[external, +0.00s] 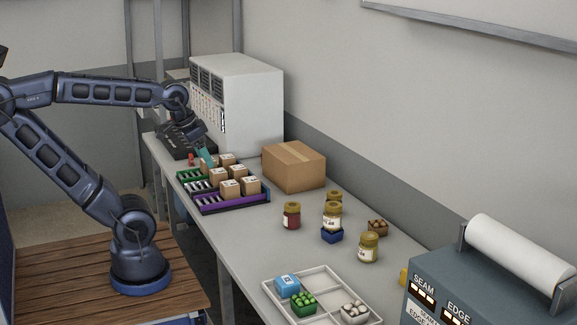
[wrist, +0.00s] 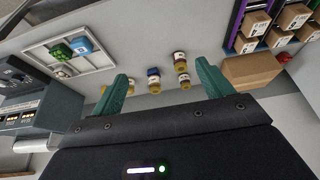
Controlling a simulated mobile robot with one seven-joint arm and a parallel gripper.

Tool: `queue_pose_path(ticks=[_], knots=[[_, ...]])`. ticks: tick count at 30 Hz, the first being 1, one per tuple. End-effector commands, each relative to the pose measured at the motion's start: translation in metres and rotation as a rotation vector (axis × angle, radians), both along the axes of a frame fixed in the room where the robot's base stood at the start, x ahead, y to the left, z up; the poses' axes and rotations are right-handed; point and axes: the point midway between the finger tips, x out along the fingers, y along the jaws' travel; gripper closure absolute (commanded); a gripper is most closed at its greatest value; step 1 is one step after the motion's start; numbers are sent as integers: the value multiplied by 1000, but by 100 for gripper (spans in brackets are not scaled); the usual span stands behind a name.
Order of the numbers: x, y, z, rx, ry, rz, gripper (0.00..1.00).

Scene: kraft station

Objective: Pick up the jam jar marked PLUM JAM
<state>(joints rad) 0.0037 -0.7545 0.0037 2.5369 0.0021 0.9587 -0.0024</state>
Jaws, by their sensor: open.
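Several jam jars with gold lids stand on the grey bench in the external view. One is a dark red jar (external: 291,216) with a pale label. One yellowish jar (external: 333,213) appears at a small blue box (external: 332,236), and another yellowish jar (external: 368,248) stands to the front right. A further jar (external: 334,195) is partly hidden behind. I cannot read PLUM JAM on any label. My gripper (external: 208,157) is over the far end of the bench near the small cartons, well away from the jars. In the wrist view its teal fingers (wrist: 162,70) are apart and empty.
Compartment trays with small cartons (external: 230,188) lie below my gripper. A white divided tray (external: 331,308) and a grey machine with a roll (external: 480,290) are at the front. Bare bench lies left of the jars.

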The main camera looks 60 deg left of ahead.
Motion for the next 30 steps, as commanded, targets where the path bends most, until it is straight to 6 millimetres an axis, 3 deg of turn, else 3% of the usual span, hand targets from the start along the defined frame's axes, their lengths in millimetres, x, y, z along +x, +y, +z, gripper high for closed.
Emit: queue_pose_path(ticks=[23, 26, 30], knots=[[0, 0, 0, 0, 0, 0, 17], [5, 0, 0, 5, 0, 0, 17], [28, 0, 2, 28, -1, -5, 17]])
